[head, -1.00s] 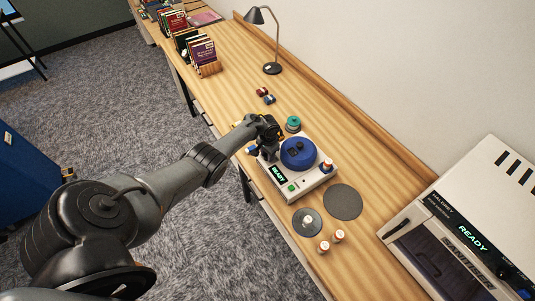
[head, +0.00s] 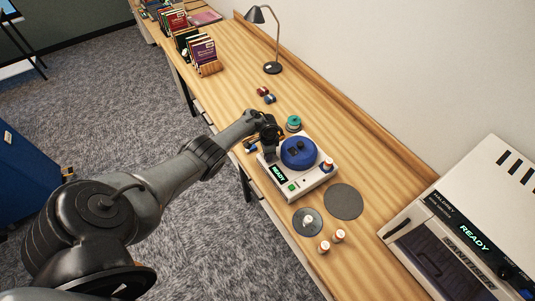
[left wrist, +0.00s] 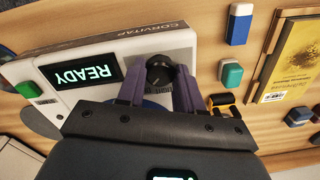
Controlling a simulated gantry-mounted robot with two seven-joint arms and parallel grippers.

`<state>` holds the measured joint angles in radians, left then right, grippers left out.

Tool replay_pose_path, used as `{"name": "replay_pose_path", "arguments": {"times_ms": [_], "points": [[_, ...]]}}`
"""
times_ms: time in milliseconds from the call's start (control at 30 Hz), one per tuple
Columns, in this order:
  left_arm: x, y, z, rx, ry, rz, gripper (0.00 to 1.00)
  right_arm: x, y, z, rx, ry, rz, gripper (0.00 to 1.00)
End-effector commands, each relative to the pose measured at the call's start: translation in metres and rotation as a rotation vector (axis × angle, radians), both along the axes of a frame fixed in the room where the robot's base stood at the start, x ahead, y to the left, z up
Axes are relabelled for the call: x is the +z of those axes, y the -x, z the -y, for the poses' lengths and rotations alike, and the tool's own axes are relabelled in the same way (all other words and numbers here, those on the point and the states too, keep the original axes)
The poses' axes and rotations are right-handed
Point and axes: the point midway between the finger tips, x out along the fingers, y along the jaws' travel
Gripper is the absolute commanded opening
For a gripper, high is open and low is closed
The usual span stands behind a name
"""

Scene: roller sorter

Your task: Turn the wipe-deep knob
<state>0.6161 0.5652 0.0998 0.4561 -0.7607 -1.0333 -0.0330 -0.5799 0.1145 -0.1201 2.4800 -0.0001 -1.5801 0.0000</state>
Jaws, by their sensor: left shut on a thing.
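A white machine (head: 312,182) with a blue round top (head: 298,153) and a lit READY display (head: 278,174) stands on the wooden bench. In the left wrist view its READY display (left wrist: 82,73) and green button (left wrist: 28,89) lie left of a small black knob (left wrist: 160,71). My left gripper (left wrist: 159,82) is shut on this knob, one finger on each side. The lettering around the knob is too small to read. In the head view my left gripper (head: 268,141) is at the machine's far-left corner and hides the knob. My right gripper is not in view.
Grey discs (head: 343,202) and small white-and-orange bottles (head: 339,236) lie in front of the machine. A teal spool (head: 293,123) stands close behind it. A sanitizer (head: 462,235) stands at the right, and a lamp (head: 272,68) at the back.

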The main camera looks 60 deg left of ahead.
Motion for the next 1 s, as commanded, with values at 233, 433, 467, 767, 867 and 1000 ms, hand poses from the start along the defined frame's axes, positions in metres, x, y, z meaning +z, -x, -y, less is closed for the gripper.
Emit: {"name": "replay_pose_path", "arguments": {"times_ms": [233,433,467,767,867,1000], "points": [[0.0,0.0,0.0,-0.003,0.0,-0.001,0.05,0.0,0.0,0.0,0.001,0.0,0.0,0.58],[0.0,0.0,0.0,-0.002,0.0,0.0,0.52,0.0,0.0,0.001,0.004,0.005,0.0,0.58],[0.0,0.0,0.0,-0.002,0.0,0.0,0.57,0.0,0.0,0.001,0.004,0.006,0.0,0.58],[0.0,0.0,0.0,-0.001,0.0,0.0,0.61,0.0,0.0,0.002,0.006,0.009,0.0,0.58],[0.005,0.0,0.0,-0.001,-0.001,0.001,0.61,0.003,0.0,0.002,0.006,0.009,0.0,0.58],[0.021,-0.001,0.0,-0.001,0.0,0.002,0.61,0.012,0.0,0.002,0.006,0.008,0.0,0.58]]}}
